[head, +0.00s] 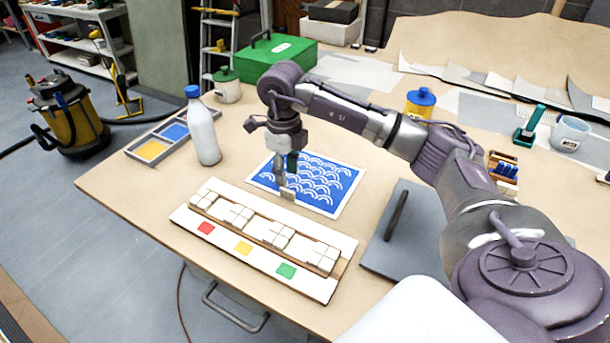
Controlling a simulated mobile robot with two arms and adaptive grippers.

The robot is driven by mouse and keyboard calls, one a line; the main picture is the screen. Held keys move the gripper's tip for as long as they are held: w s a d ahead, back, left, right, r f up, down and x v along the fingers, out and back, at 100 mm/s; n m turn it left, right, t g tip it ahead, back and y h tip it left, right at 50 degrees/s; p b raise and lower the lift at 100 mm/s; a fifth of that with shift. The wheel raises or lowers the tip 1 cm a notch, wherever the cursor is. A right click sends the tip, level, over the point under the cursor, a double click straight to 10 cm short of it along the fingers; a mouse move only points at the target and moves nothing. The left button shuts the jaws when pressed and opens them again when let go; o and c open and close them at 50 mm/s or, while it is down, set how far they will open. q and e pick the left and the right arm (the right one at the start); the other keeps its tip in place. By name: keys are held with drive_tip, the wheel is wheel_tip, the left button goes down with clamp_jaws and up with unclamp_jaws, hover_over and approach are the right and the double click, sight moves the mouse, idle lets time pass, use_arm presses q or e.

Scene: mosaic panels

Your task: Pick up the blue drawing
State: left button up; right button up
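The blue drawing (325,186) is a sheet with white wave-like arcs and a white border. It lies flat on the wooden table, behind the tile tray. My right gripper (287,188) points down over the left part of the drawing and hides some of it. Its fingertips overlap the sheet's near left part in the head view. I cannot tell whether they touch the sheet or how far apart they are. My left gripper is not in view.
A long tray (262,240) with white tiles and coloured squares lies in front. A white bottle (203,130) with a blue cap stands left. A grey plate with a handle (412,235) lies right. A green box (275,58) stands behind. My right arm crosses the table's right side.

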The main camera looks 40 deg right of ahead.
sight(287, 190)
wheel_tip(287, 190, down, 6)
drive_tip(key=shift+s+f+p, duration=0.1)
drive_tip(key=shift+f+p, duration=0.15)
drive_tip(key=shift+p, duration=0.6)
drive_tip(key=shift+a, duration=0.1)
clamp_jaws()
